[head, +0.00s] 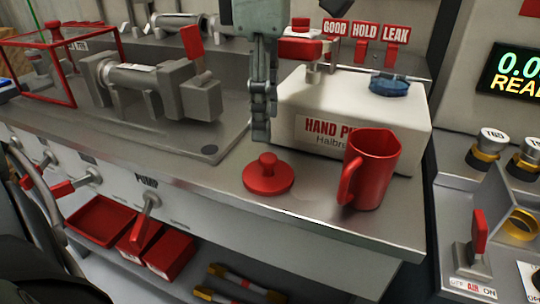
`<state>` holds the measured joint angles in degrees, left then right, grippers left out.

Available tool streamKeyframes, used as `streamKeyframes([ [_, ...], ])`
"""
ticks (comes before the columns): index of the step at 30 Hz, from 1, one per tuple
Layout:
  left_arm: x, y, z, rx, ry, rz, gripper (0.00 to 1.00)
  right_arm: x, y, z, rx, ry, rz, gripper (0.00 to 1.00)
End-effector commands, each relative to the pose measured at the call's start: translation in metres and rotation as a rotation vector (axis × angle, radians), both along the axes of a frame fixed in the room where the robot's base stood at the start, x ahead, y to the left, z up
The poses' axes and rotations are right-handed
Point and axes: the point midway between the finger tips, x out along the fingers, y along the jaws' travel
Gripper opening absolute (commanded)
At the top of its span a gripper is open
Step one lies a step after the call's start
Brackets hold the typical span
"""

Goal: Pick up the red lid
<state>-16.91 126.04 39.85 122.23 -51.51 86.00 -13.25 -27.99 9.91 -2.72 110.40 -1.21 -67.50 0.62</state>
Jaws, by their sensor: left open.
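The red lid (268,178) is a round disc with a knob on top. It lies flat, knob up, on the grey bench top near its front edge in the head view. My left gripper (262,132) points straight down above and just behind the lid, apart from it. Its fingers are seen edge-on, with no object between them; it is open. My right gripper is not in view.
A red mug (371,172) stands right of the lid, near the bench corner. A grey metal fixture (150,85) stands left. Red bins (100,221) sit below the bench (190,172).

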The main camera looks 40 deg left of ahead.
Motion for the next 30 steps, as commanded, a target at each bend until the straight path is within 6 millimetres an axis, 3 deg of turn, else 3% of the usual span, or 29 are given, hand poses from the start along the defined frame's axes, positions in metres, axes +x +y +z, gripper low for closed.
streamKeyframes([
  [18, -0.002, -0.005, -0.073, -0.001, 0.003, 0.001, 0.47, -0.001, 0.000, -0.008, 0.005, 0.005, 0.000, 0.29],
  [26, -0.001, -0.005, -0.078, -0.001, 0.000, 0.002, 0.47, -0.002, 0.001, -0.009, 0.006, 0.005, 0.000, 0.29],
  [30, -0.001, -0.004, -0.077, -0.001, 0.000, 0.002, 0.34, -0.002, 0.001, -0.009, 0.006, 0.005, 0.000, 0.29],
])
